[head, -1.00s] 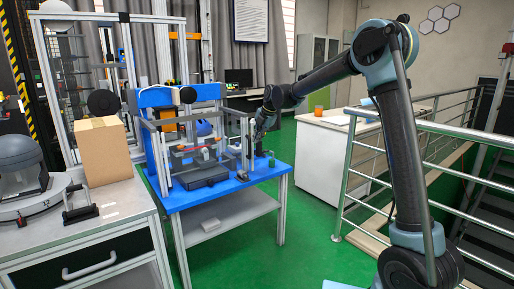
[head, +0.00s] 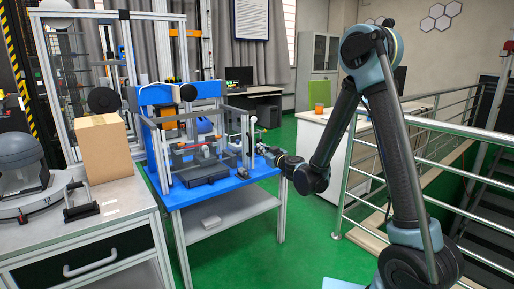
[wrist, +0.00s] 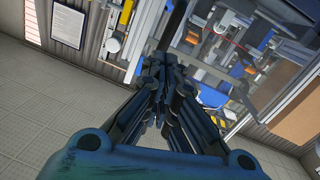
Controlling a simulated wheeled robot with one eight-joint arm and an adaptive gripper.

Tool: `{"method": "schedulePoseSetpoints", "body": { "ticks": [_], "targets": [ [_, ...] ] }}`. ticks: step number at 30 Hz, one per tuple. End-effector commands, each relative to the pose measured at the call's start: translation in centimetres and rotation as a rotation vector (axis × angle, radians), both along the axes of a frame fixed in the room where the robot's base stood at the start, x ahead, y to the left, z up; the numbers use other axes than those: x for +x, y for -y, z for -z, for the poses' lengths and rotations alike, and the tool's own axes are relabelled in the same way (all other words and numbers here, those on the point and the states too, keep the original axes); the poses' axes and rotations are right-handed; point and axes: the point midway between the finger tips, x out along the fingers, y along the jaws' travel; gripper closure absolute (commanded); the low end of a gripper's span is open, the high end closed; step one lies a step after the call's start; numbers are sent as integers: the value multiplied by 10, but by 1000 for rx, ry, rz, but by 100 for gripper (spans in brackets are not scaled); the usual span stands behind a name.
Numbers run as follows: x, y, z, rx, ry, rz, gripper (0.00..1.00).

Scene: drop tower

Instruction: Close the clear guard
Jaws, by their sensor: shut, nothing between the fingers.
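The clear guard (head: 246,145) is a see-through panelled enclosure with a thin grey frame, on the blue table around the drop tower's test area. A pale upright bar shows at its right end. I cannot tell from this view how far its door stands open. My gripper (head: 262,150) is at the guard's right end, low over the table's right part; whether it touches the guard is unclear. In the wrist view my gripper (wrist: 160,65) has its dark fingers together, with nothing between them. The machine and frame parts lie beyond the fingertips there.
The blue table (head: 262,170) has a dark flat block (head: 204,175) at the guard's front. A cardboard box (head: 104,148) stands on the left bench. A metal railing (head: 345,190) and white cabinet stand to the right. Green floor (head: 300,245) is open between.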

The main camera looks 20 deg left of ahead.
Motion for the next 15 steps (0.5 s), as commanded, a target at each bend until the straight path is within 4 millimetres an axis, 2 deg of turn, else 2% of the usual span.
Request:
{"method": "schedulePoseSetpoints", "body": {
  "ticks": [3, 7, 11, 15],
  "targets": [
    [-5, 20, 10, 83, -79, 69, 100],
    [-5, 31, 15, 128, -118, 105, 100],
    [0, 29, 16, 137, -125, 112, 100],
    [14, 16, 16, 136, -124, 111, 100]
  ]
}}
